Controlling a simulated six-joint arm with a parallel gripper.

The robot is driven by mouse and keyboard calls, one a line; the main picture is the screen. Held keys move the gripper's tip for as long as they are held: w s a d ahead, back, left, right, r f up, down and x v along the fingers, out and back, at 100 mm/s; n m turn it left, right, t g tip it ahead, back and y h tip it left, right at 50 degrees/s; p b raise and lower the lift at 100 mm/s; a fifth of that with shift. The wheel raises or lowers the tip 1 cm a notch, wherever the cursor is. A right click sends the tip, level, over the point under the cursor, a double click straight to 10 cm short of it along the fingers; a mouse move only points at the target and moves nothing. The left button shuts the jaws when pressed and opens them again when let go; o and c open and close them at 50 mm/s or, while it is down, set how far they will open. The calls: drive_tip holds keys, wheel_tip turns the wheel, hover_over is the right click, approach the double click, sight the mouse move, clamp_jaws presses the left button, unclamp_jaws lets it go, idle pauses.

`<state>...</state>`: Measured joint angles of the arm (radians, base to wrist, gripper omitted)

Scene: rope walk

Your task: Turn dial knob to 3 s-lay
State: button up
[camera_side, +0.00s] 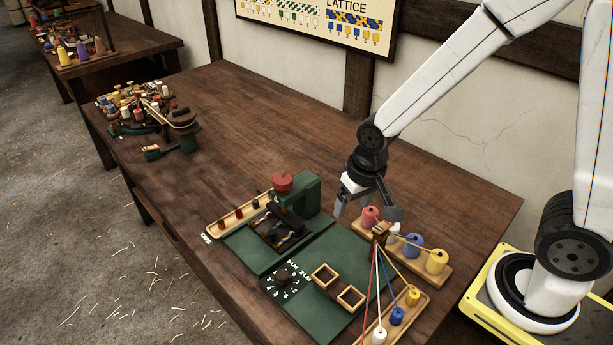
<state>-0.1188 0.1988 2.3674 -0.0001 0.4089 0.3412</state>
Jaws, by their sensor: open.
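The dial knob (283,278) is a small dark knob on a black dial plate (295,288) with white marks around it. The plate sits at the front left of the green machine base (318,262). The markings are too small to read, so I cannot tell where the knob points. My gripper (368,212) is open, pointing down behind and to the right of the dial. It is above the back of the machine, near the red spool, and apart from the knob.
Colored spools (413,246) stand on a wooden rack at right. Strands run from a wooden post (380,232) to several bobbins (397,316) in front. Two square wooden frames (338,287) lie right of the dial. A red-capped green housing (296,190) stands behind.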

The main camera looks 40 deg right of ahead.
drive_tip(key=w+a+f+m+g, duration=0.1)
drive_tip(key=w+a+f+m, duration=0.2)
drive_tip(key=w+a, duration=0.15)
drive_tip(key=m, duration=0.3)
hover_over(282, 274)
drive_tip(key=shift+g, duration=0.4)
drive_tip(key=f, duration=0.5)
drive_tip(key=shift+s+d, duration=0.15)
drive_tip(key=shift+d, duration=0.25)
drive_tip(key=shift+a+f, duration=0.35)
drive_tip(key=shift+a, duration=0.1)
drive_tip(key=shift+f, duration=3.9)
clamp_jaws()
